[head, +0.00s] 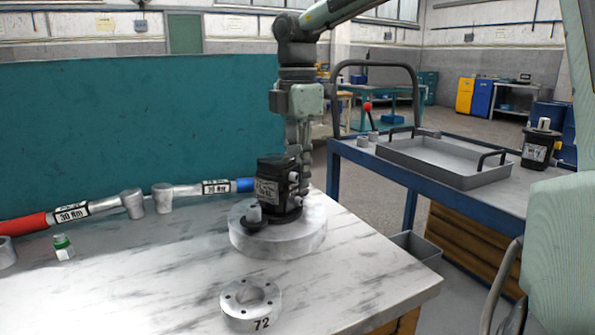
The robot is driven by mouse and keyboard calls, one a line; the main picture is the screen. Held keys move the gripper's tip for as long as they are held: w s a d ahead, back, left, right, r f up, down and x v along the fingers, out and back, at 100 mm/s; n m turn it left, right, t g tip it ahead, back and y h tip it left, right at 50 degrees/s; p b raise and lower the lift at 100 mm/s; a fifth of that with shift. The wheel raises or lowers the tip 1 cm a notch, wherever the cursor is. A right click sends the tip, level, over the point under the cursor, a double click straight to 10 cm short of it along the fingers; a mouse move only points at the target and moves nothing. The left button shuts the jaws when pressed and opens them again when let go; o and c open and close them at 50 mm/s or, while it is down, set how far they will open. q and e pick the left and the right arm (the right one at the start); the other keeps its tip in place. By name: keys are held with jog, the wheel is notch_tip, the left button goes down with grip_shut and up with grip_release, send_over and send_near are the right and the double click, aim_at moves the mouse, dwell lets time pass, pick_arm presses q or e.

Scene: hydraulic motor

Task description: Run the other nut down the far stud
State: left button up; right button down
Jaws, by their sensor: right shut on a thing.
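The black hydraulic motor (272,188) stands upright on a thick round grey base (262,240) on the marble-topped bench. A small grey nut-like cylinder (254,213) sits at the near-left side of the motor's flange. My right gripper (303,185) points straight down just behind and right of the motor, at its far side. It is shut on the other nut, but the motor hides most of the fingertips, the nut and the far stud. I cannot see how far down the nut sits. My left gripper is out of view.
A grey ring marked 72 (236,312) lies in front. A red-handled wrench (75,212), a blue-handled wrench (205,188) and a small green-capped bottle (63,248) are at left. A blue cart (400,178) at right carries a tray (450,180) and another black unit (535,150).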

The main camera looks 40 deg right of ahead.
jog(key=c, duration=1.6)
grip_release()
jog(key=shift+c, duration=0.2)
jog(key=n+p, duration=0.1)
jog(key=n, duration=0.1)
jog(key=shift+r+n, duration=0.15)
jog(key=shift+n, duration=0.25)
jog(key=n+p, duration=0.1)
jog(key=n, duration=0.3)
jog(key=shift+p, duration=0.3)
jog(key=shift+n, duration=1)
jog(key=shift+n+p, duration=0.3)
jog(key=shift+n, duration=0.6)
jog(key=shift+f, duration=0.2)
